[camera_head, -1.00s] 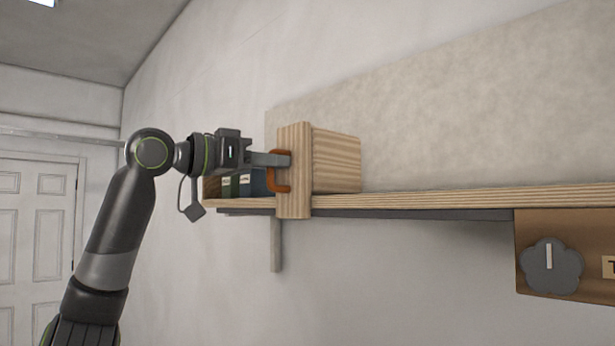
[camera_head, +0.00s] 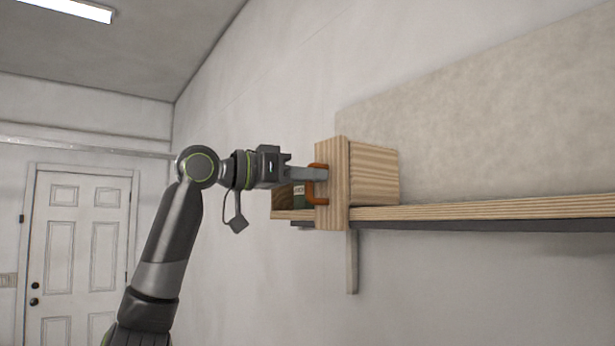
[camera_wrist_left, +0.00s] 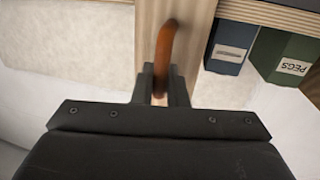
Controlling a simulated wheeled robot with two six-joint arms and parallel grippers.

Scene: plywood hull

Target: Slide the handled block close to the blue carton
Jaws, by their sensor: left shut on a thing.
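The handled block (camera_head: 374,175) is a pale wooden box with a tall front panel and an orange handle (camera_head: 318,201), standing upright on the shelf. My left gripper (camera_head: 316,174) is shut on the handle. In the left wrist view, the gripper fingers (camera_wrist_left: 161,88) clasp the orange handle (camera_wrist_left: 165,45) in front of the block's panel (camera_wrist_left: 190,22). The blue carton (camera_wrist_left: 229,52), with a small pale label, stands just right of the panel there; any gap is narrow and hard to judge. In the head view the blue carton is hidden behind the gripper and panel.
A green carton (camera_wrist_left: 285,58) labelled PEGS stands beside the blue one; part of it shows in the head view (camera_head: 299,193). The wooden shelf (camera_head: 480,207) is bare right of the block. A bracket (camera_head: 352,262) hangs below. A white door (camera_head: 80,255) is far left.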

